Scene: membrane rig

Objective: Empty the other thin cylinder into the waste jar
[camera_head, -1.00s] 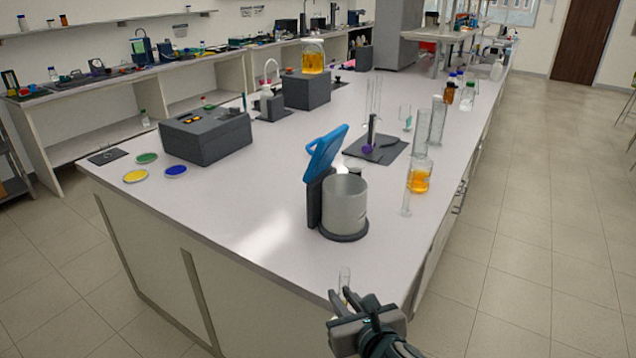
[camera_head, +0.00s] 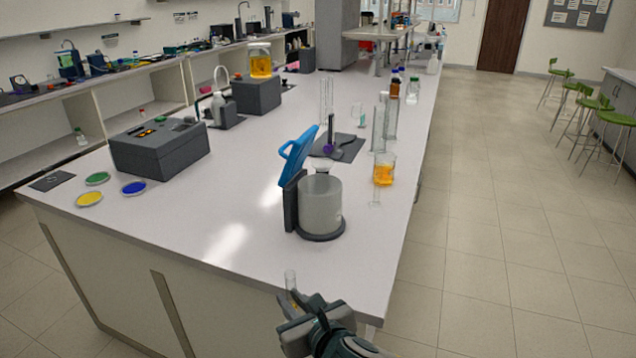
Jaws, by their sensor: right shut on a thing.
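My right gripper (camera_head: 303,307) is at the bottom middle, in front of the bench's near edge, shut on a thin clear glass cylinder (camera_head: 291,281). The cylinder stands roughly upright, and its lower part is hidden by the fingers; I cannot tell how much liquid it holds. The waste jar, a frosted wide jar (camera_head: 321,208), stands on a dark round base beyond the gripper, apart from it. Its blue lid (camera_head: 297,158) is tilted up and open at the back left. Another thin cylinder (camera_head: 376,188) stands right of the jar. My left gripper is out of view.
A beaker with orange liquid (camera_head: 384,174) and tall glass cylinders (camera_head: 379,130) stand along the right edge. A dark stand (camera_head: 335,145) is behind the jar. A grey box (camera_head: 160,150) and coloured dishes (camera_head: 133,188) are at left. The bench front is clear.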

